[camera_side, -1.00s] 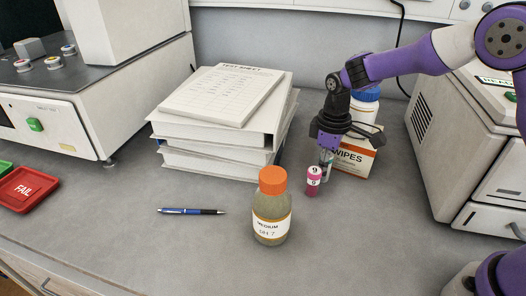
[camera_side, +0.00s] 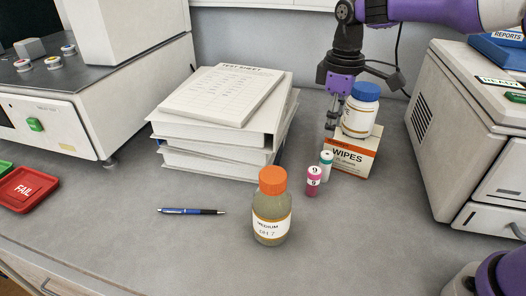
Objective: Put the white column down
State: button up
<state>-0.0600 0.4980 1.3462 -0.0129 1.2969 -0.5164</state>
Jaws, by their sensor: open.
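A small white column (camera_side: 326,164) with a teal band stands upright on the grey bench, close behind a pink column (camera_side: 313,182) with a white numbered top. Its lower part is partly hidden by the pink one, and I cannot tell whether the two touch. My gripper (camera_side: 334,112) is open and empty, above and behind the white column and apart from it. It hangs just left of a white bottle with a blue cap (camera_side: 361,112); part of its fingers is hidden.
The bottle stands on a wipes box (camera_side: 352,156). Stacked binders (camera_side: 222,135) are on the left, a medium bottle (camera_side: 271,207) and a pen (camera_side: 191,211) in front. A machine (camera_side: 468,135) stands at right.

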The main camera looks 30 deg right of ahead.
jog(key=s+d+r+m+t, duration=0.1)
jog(key=s+r+m+t, duration=0.1)
jog(key=s, duration=0.6)
jog(key=s+d+r+m+t, duration=0.1)
jog(key=s+r+m+t, duration=0.1)
jog(key=s, duration=0.7)
jog(key=m+t, duration=0.1)
jog(key=m, duration=0.1)
jog(key=shift+d+r+m, duration=0.15)
jog(key=shift+r+m, duration=0.15)
jog(key=o, duration=0.4)
jog(key=shift+s+f+t, duration=0.2)
jog(key=shift+t, duration=0.1)
